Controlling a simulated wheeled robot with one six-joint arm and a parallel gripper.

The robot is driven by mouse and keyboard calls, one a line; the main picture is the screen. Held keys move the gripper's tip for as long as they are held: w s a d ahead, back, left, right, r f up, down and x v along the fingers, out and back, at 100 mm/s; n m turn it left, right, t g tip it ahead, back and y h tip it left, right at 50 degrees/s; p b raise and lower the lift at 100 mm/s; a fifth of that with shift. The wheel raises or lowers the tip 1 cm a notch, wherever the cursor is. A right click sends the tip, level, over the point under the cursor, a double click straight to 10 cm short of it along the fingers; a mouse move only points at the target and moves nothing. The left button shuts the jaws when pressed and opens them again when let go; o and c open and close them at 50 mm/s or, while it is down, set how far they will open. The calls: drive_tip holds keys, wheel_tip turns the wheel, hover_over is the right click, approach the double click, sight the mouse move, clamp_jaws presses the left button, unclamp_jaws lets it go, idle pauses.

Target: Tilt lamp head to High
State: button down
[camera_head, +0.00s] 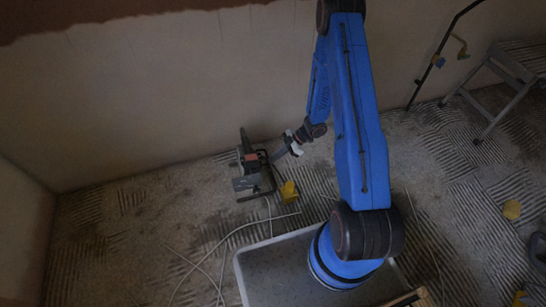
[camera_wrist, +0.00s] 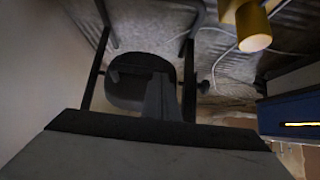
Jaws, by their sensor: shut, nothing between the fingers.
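The work lamp (camera_head: 243,183) stands on the floor near the back wall, a dark head on a black tubular stand. Its upper part rises to a narrow dark tip at the left. My gripper (camera_head: 273,156) is shut and empty, close to the right side of the lamp head. I cannot tell whether it touches. In the wrist view, dark tubes of the stand (camera_wrist: 188,85) show with a broad dark block across the bottom. The fingertips are hard to make out there, and the tilt marking is not readable.
A yellow piece (camera_head: 289,191) lies beside the lamp; a yellow cylinder (camera_wrist: 253,27) shows in the wrist view. Loose pale cables (camera_head: 225,245) cross the ridged floor. A metal step ladder (camera_head: 510,80) stands at the right. The floor left of the lamp is clear.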

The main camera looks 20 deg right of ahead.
drive_tip(key=shift+f+y, duration=0.85)
drive_tip(key=shift+f, duration=0.9)
drive_tip(key=shift+f+y, duration=0.8)
drive_tip(key=shift+f, duration=0.95)
drive_tip(key=shift+f+y, duration=0.85)
drive_tip(key=shift+f, duration=0.9)
drive_tip(key=shift+r, duration=0.1)
